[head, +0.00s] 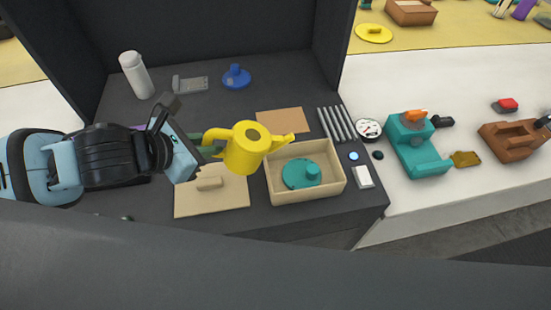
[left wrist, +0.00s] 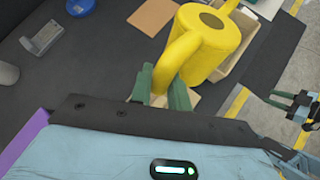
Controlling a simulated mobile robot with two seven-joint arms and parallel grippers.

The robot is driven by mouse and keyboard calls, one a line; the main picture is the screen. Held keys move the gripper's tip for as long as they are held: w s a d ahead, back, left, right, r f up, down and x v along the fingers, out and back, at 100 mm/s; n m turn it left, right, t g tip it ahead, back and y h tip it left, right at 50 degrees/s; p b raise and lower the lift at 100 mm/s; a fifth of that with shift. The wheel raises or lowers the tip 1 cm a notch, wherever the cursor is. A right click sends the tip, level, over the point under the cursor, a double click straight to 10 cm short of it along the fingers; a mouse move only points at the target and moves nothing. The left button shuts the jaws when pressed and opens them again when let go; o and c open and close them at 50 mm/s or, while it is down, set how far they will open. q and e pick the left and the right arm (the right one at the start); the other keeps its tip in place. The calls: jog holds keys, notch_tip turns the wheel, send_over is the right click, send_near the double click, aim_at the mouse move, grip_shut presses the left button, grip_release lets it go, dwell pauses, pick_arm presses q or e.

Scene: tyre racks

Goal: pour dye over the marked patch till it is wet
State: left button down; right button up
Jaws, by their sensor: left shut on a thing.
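A yellow can with a spout (head: 246,148) is in the head view, above the dark bench. Its spout points right, and its body also shows in the left wrist view (left wrist: 208,42). My left gripper (head: 211,142) is shut on the can's handle, with its green fingers on either side of it in the left wrist view (left wrist: 163,90). A flat tan-brown square (head: 281,121), possibly the marked patch, lies just behind the spout. It looks evenly coloured. No liquid is visible. Part of my right gripper (left wrist: 298,104) seems to show at the right of the left wrist view; its fingers are unclear.
A beige tray (head: 336,163) holding a teal lidded piece (head: 301,174) stands in front of the spout. A beige board with a handle (head: 211,198) lies left of it. A white bottle (head: 136,75) and blue round piece (head: 236,77) stand behind. Dark walls enclose the back.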

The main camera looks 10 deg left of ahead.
pick_arm(q)
jog(key=shift+f, duration=0.25)
dwell(0.4)
jog(key=shift+d+f+y, duration=0.1)
jog(key=shift+f+y, duration=0.2)
jog(key=shift+f, duration=1.25)
pick_arm(e)
jog(key=shift+w+a+r, duration=0.1)
jog(key=shift+w+r, duration=0.05)
pick_arm(q)
jog(key=shift+r, duration=0.15)
pick_arm(e)
jog(key=shift+w+r, duration=0.2)
pick_arm(q)
jog(key=shift+r+p, duration=0.3)
jog(key=shift+p, duration=0.35)
pick_arm(e)
jog(key=shift+w+r+t, duration=0.3)
jog(key=shift+w+r, duration=0.2)
jog(key=shift+r, duration=0.1)
pick_arm(q)
jog(key=shift+d+r+y, duration=0.1)
jog(key=shift+r+y, duration=0.1)
jog(key=shift+y, duration=0.1)
pick_arm(e)
jog(key=shift+w+d+r, duration=0.2)
jog(key=shift+w+r, duration=0.05)
